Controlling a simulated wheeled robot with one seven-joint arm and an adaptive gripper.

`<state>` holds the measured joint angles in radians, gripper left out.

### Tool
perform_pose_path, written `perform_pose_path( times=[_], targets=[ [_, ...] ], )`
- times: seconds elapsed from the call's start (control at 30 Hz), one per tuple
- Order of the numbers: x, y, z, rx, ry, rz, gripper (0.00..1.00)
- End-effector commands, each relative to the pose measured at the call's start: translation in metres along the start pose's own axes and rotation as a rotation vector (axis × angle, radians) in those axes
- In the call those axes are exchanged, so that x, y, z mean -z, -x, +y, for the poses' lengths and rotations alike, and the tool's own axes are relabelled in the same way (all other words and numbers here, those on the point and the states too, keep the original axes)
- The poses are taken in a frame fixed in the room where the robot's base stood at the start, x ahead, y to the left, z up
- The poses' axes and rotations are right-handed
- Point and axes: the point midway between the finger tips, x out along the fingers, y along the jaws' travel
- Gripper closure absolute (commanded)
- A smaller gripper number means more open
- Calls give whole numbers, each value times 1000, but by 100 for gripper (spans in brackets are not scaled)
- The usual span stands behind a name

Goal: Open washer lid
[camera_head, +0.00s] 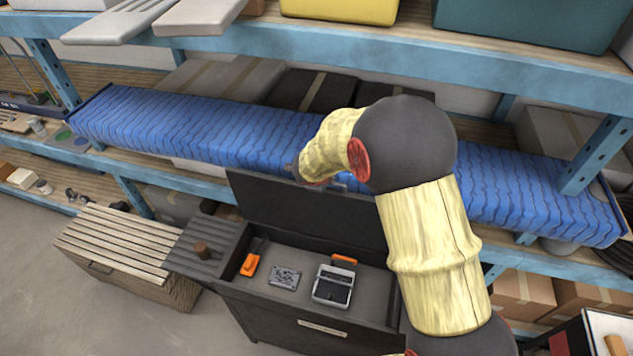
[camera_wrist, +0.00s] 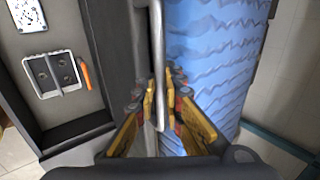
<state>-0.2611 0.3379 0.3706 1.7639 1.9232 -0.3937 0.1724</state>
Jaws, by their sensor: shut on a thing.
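The dark grey chest (camera_head: 270,315), which appears to be the washer of the task, stands open in the head view. Its lid (camera_head: 285,212) is raised and stands steeply at the back of the opening, close to the blue-covered shelf. In the wrist view the lid is the dark panel (camera_wrist: 108,40) seen nearly edge-on. My gripper (camera_wrist: 165,92) has its yellow fingers closed around a grey bar handle (camera_wrist: 157,45) along the lid. In the head view my arm hides most of my gripper and part of the lid.
Inside the chest lie a grey metal box (camera_head: 333,288), a patterned plate (camera_head: 285,278) and an orange-handled tool (camera_head: 250,263). A blue ribbed cover (camera_head: 200,125) runs along the shelf behind the lid. A slatted wooden crate (camera_head: 115,245) stands left. Floor at lower left is free.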

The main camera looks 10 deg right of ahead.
Motion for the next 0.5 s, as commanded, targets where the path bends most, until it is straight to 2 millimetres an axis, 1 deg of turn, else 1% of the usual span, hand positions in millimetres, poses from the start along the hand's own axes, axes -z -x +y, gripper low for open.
perform_pose_path(
  times=[0.03, 0.07, 0.5],
  targets=[
    [-1, 2, -10, -2, -3, -5, 100],
    [0, 2, -11, -7, -3, -5, 100],
    [4, -4, -16, -37, 0, -7, 100]
  ],
)
